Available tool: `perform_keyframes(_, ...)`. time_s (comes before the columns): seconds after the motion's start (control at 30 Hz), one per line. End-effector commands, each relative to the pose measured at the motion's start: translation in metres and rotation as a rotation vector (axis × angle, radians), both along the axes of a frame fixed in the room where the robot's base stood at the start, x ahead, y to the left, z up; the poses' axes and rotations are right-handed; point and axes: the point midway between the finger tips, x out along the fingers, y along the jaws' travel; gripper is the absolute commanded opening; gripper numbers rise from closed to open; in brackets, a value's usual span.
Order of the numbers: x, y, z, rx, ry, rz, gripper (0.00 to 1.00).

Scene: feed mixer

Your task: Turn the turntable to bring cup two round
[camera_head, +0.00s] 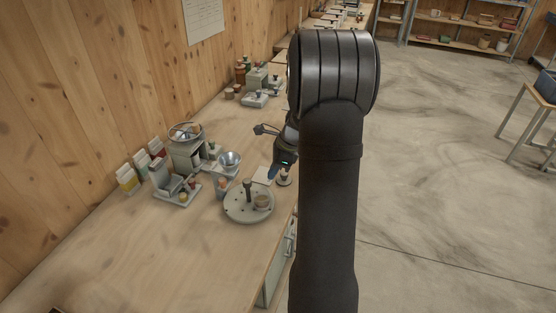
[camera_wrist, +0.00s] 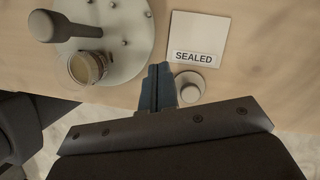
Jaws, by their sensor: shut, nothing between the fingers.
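The turntable (camera_head: 235,210) is a pale round disc with small pegs, on the bench; it also fills the upper left of the wrist view (camera_wrist: 125,20). A dark upright handle (camera_head: 248,188) stands on it, seen from above in the wrist view (camera_wrist: 60,27). One cup (camera_head: 261,203) with brownish contents sits near the disc's edge, closest to me in the wrist view (camera_wrist: 88,68). No number is readable on it. My gripper (camera_head: 272,174) is shut and empty, above the bench just right of the disc; its blue fingers show in the wrist view (camera_wrist: 160,69).
A white "SEALED" card (camera_wrist: 197,35) lies right of the turntable. A small round knobbed object (camera_wrist: 188,88) stands beside my fingertips near the bench edge. A funnel (camera_head: 229,160) and grey machines (camera_head: 186,150) stand behind the disc. The bench front-left is clear.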

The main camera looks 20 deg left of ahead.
Motion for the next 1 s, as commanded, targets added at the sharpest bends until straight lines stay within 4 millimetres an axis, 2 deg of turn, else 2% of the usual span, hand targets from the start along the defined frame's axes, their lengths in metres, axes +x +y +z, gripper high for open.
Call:
perform_keyframes(0.1,-0.004,0.009,-0.024,-0.002,0.004,0.002,0.00)
perform_keyframes(0.2,-0.010,0.026,-0.020,0.000,-0.001,0.004,0.00)
perform_keyframes(0.33,-0.015,0.039,-0.020,0.000,0.001,0.004,0.00)
perform_keyframes(0.8,-0.017,0.045,-0.020,0.000,0.000,0.002,0.00)
perform_keyframes(1.0,-0.022,0.062,-0.019,0.000,0.000,0.076,0.00)
